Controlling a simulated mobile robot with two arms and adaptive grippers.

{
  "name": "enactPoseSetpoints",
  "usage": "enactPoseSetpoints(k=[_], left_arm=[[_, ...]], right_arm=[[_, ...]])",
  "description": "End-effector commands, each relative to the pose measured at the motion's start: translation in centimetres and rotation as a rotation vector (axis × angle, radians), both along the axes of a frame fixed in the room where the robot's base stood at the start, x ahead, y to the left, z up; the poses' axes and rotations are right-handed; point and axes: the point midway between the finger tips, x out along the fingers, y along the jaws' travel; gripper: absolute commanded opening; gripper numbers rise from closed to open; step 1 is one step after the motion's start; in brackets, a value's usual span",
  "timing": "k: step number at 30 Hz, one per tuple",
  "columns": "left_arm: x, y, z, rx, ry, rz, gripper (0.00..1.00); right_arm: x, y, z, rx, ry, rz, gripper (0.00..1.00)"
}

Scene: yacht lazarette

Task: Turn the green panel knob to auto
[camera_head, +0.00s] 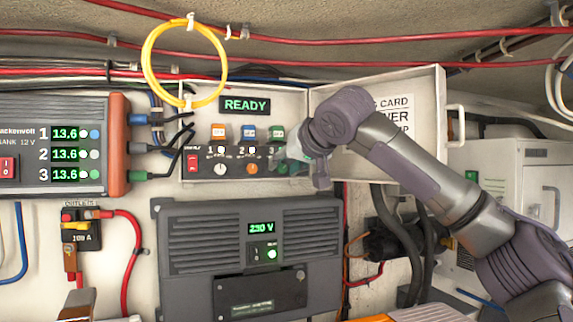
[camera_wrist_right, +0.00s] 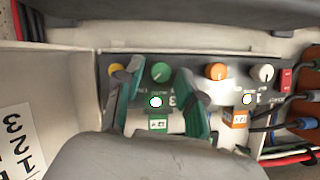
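The dark knob panel (camera_head: 238,168) is on the wall below a lit READY display. The green knob (camera_wrist_right: 160,72) shows in the right wrist view, with a green tag (camera_wrist_right: 158,123) near it. Its pointer setting is too small to read. My right gripper (camera_wrist_right: 158,90) is open, its teal fingers on either side of the green knob with gaps visible. In the head view my right gripper (camera_head: 299,157) is in front of the panel's right end and hides the green knob. My left gripper is not in view.
A white knob (camera_wrist_right: 262,72) and an orange knob (camera_wrist_right: 215,71) sit beside the green one. A yellow knob (camera_wrist_right: 117,71) is partly behind a finger. An open white door (camera_head: 430,110) stands close on the right. A yellow cable loop (camera_head: 147,75) hangs at upper left.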

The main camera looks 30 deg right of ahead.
Motion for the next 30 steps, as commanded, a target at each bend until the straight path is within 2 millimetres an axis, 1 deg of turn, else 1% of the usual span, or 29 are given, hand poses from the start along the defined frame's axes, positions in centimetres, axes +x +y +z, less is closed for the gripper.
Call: enactPoseSetpoints(k=[1,3,6,14,19,26,30], left_arm=[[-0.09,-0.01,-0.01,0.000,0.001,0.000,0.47],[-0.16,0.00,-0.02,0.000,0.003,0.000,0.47],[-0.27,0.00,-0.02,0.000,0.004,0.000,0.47],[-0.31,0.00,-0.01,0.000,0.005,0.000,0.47],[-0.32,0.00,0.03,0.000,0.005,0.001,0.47],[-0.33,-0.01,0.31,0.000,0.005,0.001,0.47],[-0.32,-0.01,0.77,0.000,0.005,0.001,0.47]], right_arm=[[-0.01,0.02,0.02,0.000,0.000,0.000,0.25],[-0.02,0.03,0.03,0.000,0.000,0.000,0.14],[-0.03,0.03,0.03,0.000,0.000,0.000,0.00],[-0.02,0.06,0.02,-0.010,0.003,0.001,0.00],[0.07,0.18,-0.06,-0.051,0.015,0.003,0.00],[0.14,0.35,-0.03,-0.171,0.044,0.004,0.00],[0.15,0.43,0.08,-0.274,0.068,0.003,0.00]])
